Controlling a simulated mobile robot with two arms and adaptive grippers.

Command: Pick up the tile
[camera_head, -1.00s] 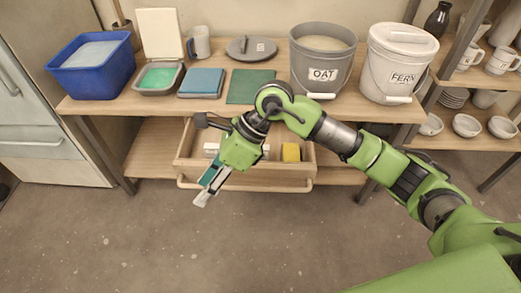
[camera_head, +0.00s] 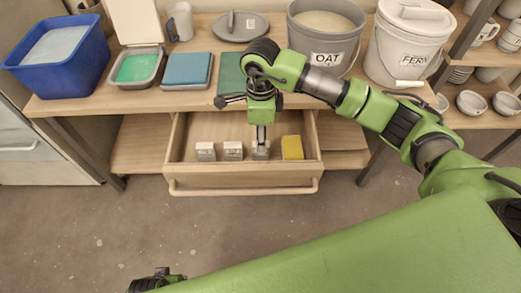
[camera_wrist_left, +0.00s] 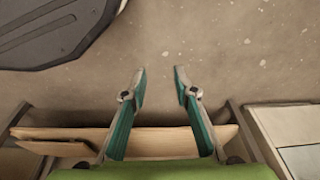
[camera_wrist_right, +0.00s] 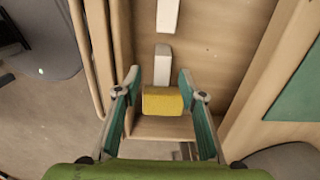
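Several small pale blocks that look like tiles stand in a row in the open drawer (camera_head: 245,187): a left one (camera_head: 205,151), a middle one (camera_head: 233,150) and a right one (camera_head: 261,153). My right gripper (camera_head: 261,143) points down into the drawer over the right block and partly covers it. In the right wrist view, my right gripper (camera_wrist_right: 159,77) is open, with a pale block (camera_wrist_right: 162,65) between or just below its fingertips; contact cannot be told. My left gripper (camera_wrist_left: 160,85) is open and empty over the floor.
A yellow block (camera_head: 292,147) sits just right of the right tile, close to my right gripper. Above the drawer, the table holds a blue tub (camera_head: 62,60), a blue pad (camera_head: 187,69), a green mat (camera_head: 231,78), an OAT bucket (camera_head: 327,60) and a FERN bucket (camera_head: 405,60).

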